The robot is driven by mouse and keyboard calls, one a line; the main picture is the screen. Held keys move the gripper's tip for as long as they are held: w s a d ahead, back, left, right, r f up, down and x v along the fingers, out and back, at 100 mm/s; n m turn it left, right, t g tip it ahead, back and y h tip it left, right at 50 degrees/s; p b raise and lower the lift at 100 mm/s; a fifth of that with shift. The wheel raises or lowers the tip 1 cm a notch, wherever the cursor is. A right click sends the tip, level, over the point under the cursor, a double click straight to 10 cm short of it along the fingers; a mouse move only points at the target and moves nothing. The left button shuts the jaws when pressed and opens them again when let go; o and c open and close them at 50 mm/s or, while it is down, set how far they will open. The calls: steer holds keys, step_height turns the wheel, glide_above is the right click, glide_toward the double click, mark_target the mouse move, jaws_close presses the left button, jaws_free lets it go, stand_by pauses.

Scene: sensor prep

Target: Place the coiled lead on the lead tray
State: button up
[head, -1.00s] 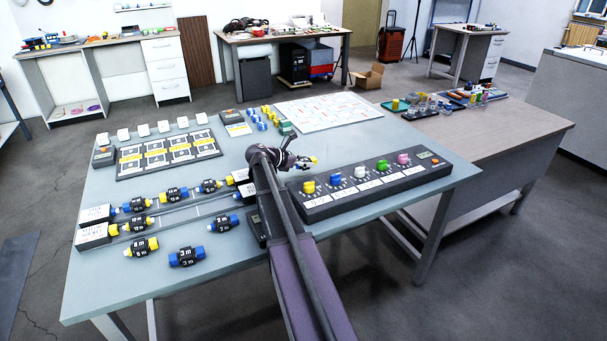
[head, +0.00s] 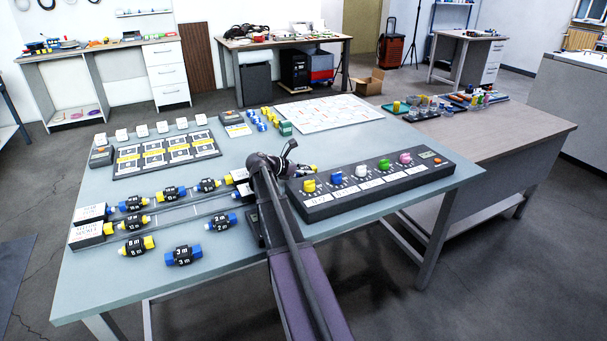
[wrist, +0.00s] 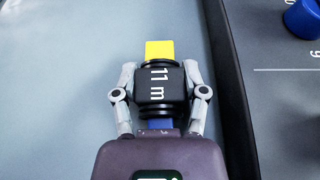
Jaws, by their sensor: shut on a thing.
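My gripper (wrist: 160,78) is shut on a coiled lead (wrist: 153,92), a black coil marked "11 m" with a yellow end and a blue end. The fingers press on both sides of the coil. In the head view, my gripper (head: 289,151) is left of the knob console, and a yellow end shows beside it; my arm hides most of the lead. The likely lead tray (head: 190,212), a long grey rack with white labelled blocks at its left end, lies at the left with several coiled leads on it. My arm covers its right end.
Loose leads lie in front of the rack: 3 m (head: 184,256), 2 m (head: 220,222) and another (head: 137,246). A dark console (head: 320,205) with coloured knobs stands right of my gripper. A panel with yellow-labelled slots (head: 167,154) and a white board (head: 326,112) lie farther back.

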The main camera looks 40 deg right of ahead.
steer(key=shift+f, duration=0.15)
steer(key=o, duration=1.2)
steer(key=shift+r, duration=0.25)
steer(key=shift+a+r, duration=0.1)
steer(key=shift+a, duration=0.15)
steer(key=p+v, duration=0.4)
steer(key=v, duration=0.5)
steer(key=shift+w+a+r, duration=0.15)
steer(key=shift+a+r, duration=0.1)
steer(key=shift+p+v, duration=0.3)
steer(key=shift+v, duration=0.55)
steer(key=shift+f, duration=0.1)
